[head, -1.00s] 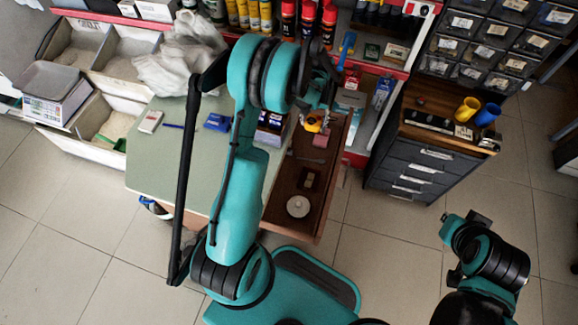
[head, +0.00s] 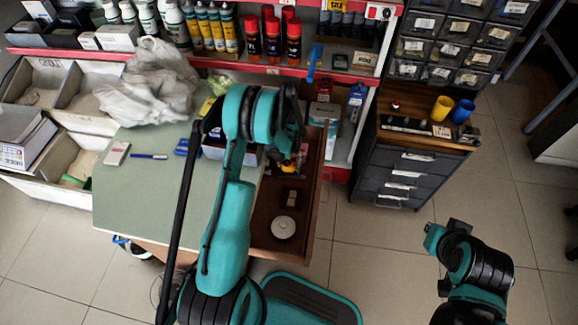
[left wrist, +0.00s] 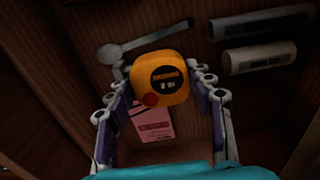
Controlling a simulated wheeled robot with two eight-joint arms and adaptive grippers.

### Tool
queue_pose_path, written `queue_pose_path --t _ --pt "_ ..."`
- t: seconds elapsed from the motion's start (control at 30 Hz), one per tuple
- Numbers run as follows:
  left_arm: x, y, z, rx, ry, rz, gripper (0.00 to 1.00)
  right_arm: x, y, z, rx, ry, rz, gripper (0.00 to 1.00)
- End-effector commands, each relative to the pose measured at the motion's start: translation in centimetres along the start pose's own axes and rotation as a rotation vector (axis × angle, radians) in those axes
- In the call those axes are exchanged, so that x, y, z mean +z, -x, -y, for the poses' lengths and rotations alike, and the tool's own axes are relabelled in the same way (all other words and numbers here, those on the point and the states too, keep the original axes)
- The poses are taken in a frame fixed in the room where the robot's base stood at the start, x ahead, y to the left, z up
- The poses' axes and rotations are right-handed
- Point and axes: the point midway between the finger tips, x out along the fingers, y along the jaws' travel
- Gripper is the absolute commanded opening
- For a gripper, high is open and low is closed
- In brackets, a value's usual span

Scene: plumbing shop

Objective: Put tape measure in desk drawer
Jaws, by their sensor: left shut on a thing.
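The tape measure (left wrist: 165,78), orange with a dark round label and a red button, sits between the fingers of my left gripper (left wrist: 160,85) in the left wrist view. The gripper is shut on it, inside or just above the open desk drawer (head: 262,228). In the head view my arm partly hides the orange tape measure (head: 286,165) near the drawer's far part. The drawer has dark brown wood inside and stands pulled out from the green-topped desk (head: 130,195). My right gripper (head: 442,232) is off to the right over the floor, away from the desk; its jaws are unclear.
The drawer holds a white round thing (head: 283,228), a small tan block (head: 291,197), a pink card (left wrist: 155,122), a grey spoon-like tool (left wrist: 150,40) and pale cylinders (left wrist: 262,58). A dark drawer cabinet (head: 405,170) stands right. Floor between is clear.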

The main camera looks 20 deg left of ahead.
Motion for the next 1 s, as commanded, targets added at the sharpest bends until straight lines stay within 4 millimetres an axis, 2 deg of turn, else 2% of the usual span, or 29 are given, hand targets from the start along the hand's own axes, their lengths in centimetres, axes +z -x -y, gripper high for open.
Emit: queue_pose_path --t 0.07,0.43,0.47,0.5,0.53,0.87,1.0 --pt "0.0 -1.1 0.0 0.0 0.0 0.0 0.12 0.3 -0.5 0.0 0.0 0.0 0.0 0.0" --pt "0.0 -1.3 0.0 0.0 0.0 0.0 0.12 0.2 -0.3 0.0 0.0 0.0 0.0 0.0" --pt "0.0 -1.3 0.0 0.0 0.0 0.0 0.6 0.2 -0.3 0.0 0.0 0.0 0.0 0.0" --pt "0.0 -1.3 0.0 0.0 0.0 0.0 0.71 0.2 -0.3 0.0 0.0 0.0 0.0 0.0" --pt "0.0 -1.3 0.0 0.0 0.0 0.0 0.73 0.2 -0.3 0.0 0.0 0.0 0.0 0.0" --pt "0.0 -1.1 0.0 0.0 0.0 0.0 0.73 0.2 -0.3 0.0 0.0 0.0 0.0 0.0" --pt "0.0 0.7 0.0 0.0 0.0 0.0 0.73 -0.2 0.3 0.0 0.0 0.0 0.0 0.0"
